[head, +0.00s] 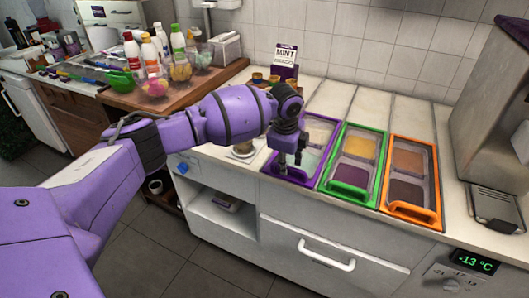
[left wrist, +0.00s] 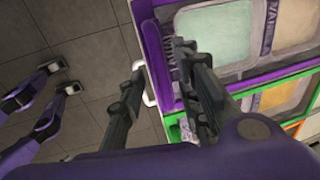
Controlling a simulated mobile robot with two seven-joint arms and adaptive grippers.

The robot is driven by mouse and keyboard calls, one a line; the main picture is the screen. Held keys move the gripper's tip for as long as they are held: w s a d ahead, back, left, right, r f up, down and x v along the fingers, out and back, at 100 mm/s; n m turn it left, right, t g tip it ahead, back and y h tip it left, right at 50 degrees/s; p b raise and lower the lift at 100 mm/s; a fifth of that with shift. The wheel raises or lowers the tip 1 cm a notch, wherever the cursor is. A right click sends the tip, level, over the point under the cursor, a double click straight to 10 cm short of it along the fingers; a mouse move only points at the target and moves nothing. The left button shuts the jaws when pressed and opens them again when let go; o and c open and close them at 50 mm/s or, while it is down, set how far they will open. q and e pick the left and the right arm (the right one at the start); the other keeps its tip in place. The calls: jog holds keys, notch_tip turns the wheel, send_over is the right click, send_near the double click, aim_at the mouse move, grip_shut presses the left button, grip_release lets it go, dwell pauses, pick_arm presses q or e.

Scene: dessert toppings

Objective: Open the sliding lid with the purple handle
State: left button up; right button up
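The lid with the purple handle (head: 271,165) is the leftmost of three framed lids in the counter. It looks closed, with pale contents behind its clear panes. Its purple handle bar (left wrist: 154,50) runs along the lid's front edge in the left wrist view. My left gripper (head: 290,166) points down at the front of this lid and hides part of the handle. In the left wrist view my left gripper (left wrist: 161,58) is open, with its fingers apart on either side of the handle bar. Contact cannot be told. My right gripper is not in view.
A green-handled lid (head: 345,187) and an orange-handled lid (head: 411,213) lie to the right. A purple mint box (head: 285,62) stands behind. Bottles and bowls stand on the wooden counter (head: 180,88). A white drawer handle (head: 326,258) is below, and a metal machine (head: 487,110) is at right.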

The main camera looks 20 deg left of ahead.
pick_arm(q)
jog(key=shift+f, duration=0.15)
jog(key=shift+c, duration=0.4)
jog(key=shift+w, duration=0.1)
grip_shut()
